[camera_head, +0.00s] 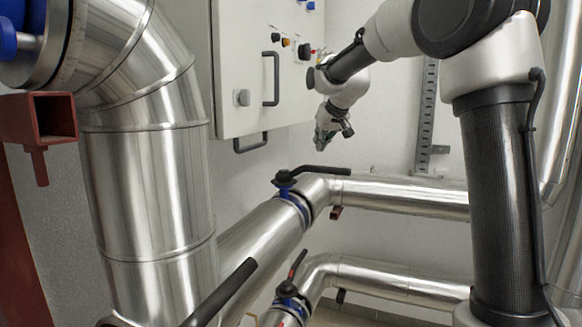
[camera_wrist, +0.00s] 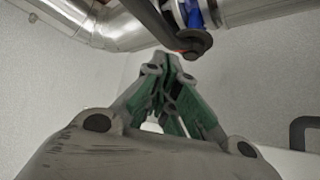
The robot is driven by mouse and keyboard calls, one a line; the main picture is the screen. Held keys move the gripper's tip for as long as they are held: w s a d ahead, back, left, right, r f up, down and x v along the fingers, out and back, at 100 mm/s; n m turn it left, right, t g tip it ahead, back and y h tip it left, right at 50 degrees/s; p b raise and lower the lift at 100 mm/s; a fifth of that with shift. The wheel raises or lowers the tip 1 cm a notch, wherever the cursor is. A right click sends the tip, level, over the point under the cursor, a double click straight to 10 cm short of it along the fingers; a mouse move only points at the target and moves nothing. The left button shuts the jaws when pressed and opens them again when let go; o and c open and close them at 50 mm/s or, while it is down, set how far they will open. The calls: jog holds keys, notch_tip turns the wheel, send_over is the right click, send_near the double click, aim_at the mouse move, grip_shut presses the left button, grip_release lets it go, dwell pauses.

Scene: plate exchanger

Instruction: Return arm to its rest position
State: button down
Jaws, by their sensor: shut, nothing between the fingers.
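My gripper (camera_head: 322,141) hangs at the end of my folded arm in the head view, pointing down in front of the wall, to the right of the control cabinet. It is above the upper valve handle (camera_head: 322,170) and apart from it. In the wrist view my gripper (camera_wrist: 168,62) shows its green-sided fingers drawn together, with nothing between them. A dark valve handle (camera_wrist: 160,22) with a blue valve body (camera_wrist: 186,12) shows past the fingertips in the wrist view.
A pale control cabinet (camera_head: 240,75) with knobs and a handle stands left of my gripper. A thick silver pipe (camera_head: 145,180) rises at the left. Upper (camera_head: 410,195) and lower (camera_head: 390,280) silver pipes run below my arm. A lower valve (camera_head: 290,300) stands at the front.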

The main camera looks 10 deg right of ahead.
jog(key=s+f+g, duration=0.2)
jog(key=s+f, duration=0.4)
jog(key=f, duration=0.1)
jog(key=s+d+f, duration=0.1)
jog(key=s+d, duration=0.1)
jog(key=s, duration=1)
jog(key=s+d+f+m+g, duration=0.1)
jog(key=s+d+f, duration=0.1)
jog(key=s, duration=1.1)
jog(key=s+d+f+g+h, duration=0.1)
jog(key=s+d, duration=0.3)
jog(key=s, duration=0.9)
jog(key=shift+s+f+m, duration=0.2)
jog(key=shift+f+m, duration=0.1)
jog(key=shift+f, duration=0.2)
